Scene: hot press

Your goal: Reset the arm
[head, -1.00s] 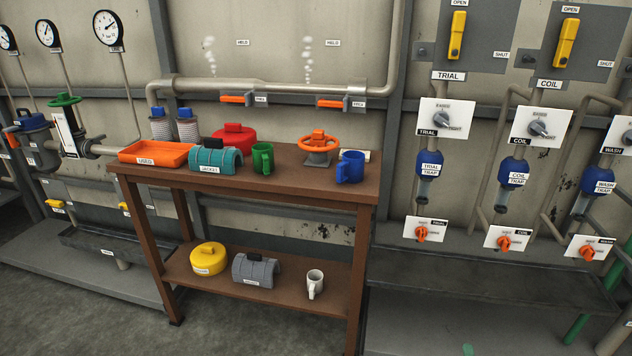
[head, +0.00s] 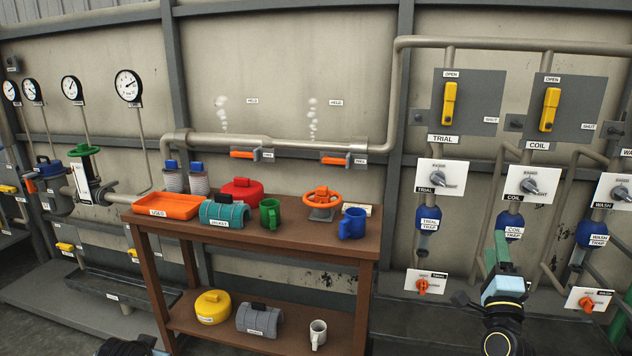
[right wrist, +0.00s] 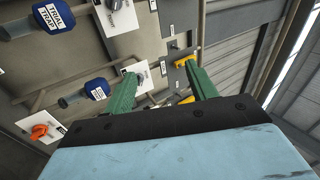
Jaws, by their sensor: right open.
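My right gripper (head: 497,242) is raised at the lower right of the head view, in front of the coil column, and partly covers the coil trap (head: 509,228). In the right wrist view its two green fingers (right wrist: 162,72) stand well apart with nothing between them. Beyond them are the wall panels, knobs and blue traps. A dark part of my left arm shows at the bottom left edge of the head view; its gripper is outside the picture.
A brown two-shelf table (head: 290,262) holds an orange tray (head: 168,206), a teal jacket (head: 224,214), green and blue mugs and an orange handwheel (head: 322,198). Wall panels with yellow levers (head: 449,104) and grey knobs (head: 439,179) stand at the right. Pipes line the wall.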

